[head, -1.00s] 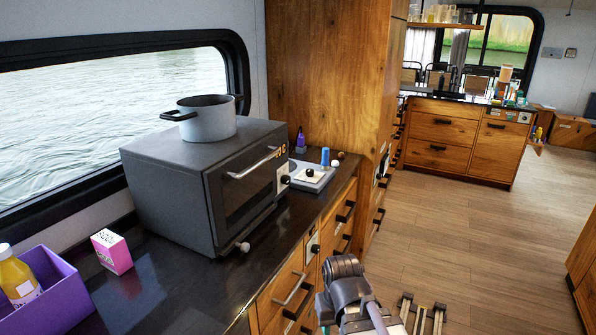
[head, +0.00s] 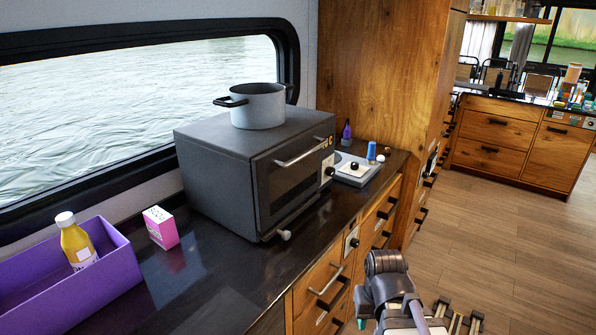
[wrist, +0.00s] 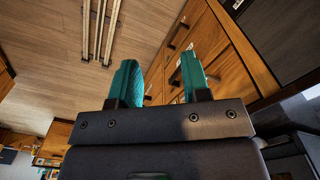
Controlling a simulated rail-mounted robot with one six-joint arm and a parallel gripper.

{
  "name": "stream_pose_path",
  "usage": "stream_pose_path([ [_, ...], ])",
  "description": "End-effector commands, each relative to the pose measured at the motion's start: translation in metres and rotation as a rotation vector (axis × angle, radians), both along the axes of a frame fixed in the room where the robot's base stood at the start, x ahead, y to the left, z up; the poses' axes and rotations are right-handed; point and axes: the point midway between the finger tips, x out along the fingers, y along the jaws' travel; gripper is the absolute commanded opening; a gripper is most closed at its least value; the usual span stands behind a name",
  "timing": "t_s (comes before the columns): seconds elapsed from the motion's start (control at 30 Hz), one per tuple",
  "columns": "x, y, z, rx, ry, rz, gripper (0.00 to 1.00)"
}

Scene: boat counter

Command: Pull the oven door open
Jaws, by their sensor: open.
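The oven (head: 215,170) is a dark grey box on the black counter. Its door (head: 290,182) faces right and looks shut, with a silver bar handle (head: 300,152) along its top edge. My gripper shows in the wrist view (wrist: 158,82) with two teal fingers apart and nothing between them. In the head view my arm is low, in front of the drawers, and only a bit of teal finger shows near the bottom edge. The gripper is apart from the oven, below and to the right of it. The oven handle is not clearly seen in the wrist view.
A grey pot (head: 258,106) stands on the oven. A purple bin (head: 118,262) with a yellow bottle (head: 77,243) and a pink box (head: 160,228) are left on the counter. A small white panel with knobs (head: 352,170) lies beyond the oven. Wooden drawers (head: 325,283) are below; the floor is open at right.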

Motion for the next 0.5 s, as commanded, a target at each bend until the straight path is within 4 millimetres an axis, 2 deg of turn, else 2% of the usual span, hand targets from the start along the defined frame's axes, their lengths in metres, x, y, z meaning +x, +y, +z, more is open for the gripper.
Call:
stream_pose_path([
  [0.03, 0.004, -0.004, 0.021, 0.000, 0.000, -0.009, 0.43],
  [0.07, 0.010, -0.006, 0.031, 0.002, 0.000, -0.016, 0.43],
  [0.17, 0.059, 0.000, 0.074, 0.134, -0.029, -0.051, 0.43],
  [0.2, 0.090, 0.009, 0.095, 0.241, -0.066, -0.077, 0.43],
  [0.27, 0.136, 0.024, 0.125, 0.418, -0.130, -0.123, 0.43],
  [0.3, 0.167, 0.032, 0.146, 0.541, -0.178, -0.161, 0.43],
  [0.4, 0.241, 0.048, 0.202, 0.854, -0.294, -0.276, 0.43],
  [0.5, 0.294, 0.054, 0.242, 1.121, -0.379, -0.396, 0.43],
])
